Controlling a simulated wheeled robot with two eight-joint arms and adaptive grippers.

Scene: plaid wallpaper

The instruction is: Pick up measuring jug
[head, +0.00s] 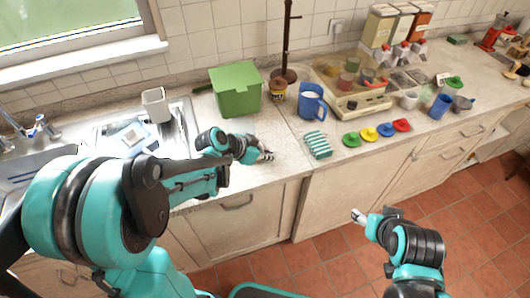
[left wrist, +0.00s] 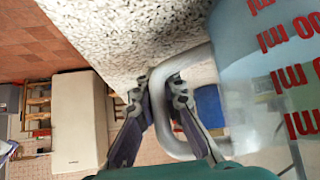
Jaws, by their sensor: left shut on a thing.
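The measuring jug (left wrist: 262,90) is clear with red ml markings and fills the right side of the left wrist view. Its pale handle (left wrist: 168,128) loops toward my left gripper (left wrist: 155,98). One finger is inside the loop and one outside, shut on the handle. In the head view my left gripper (head: 266,154) is low over the front of the counter. I cannot make out the jug there; my arm may hide it. My right gripper (head: 360,215) is over the floor in front of the cabinets, away from the counter objects; its finger gap is unclear.
A green bin (head: 236,92), a blue jug (head: 312,103) and a striped teal cloth or sponge (head: 317,145) stand near my left gripper. Several coloured lids lie to the right. A white container (head: 156,105) stands by the sink. The counter (head: 283,170) is bare at its front.

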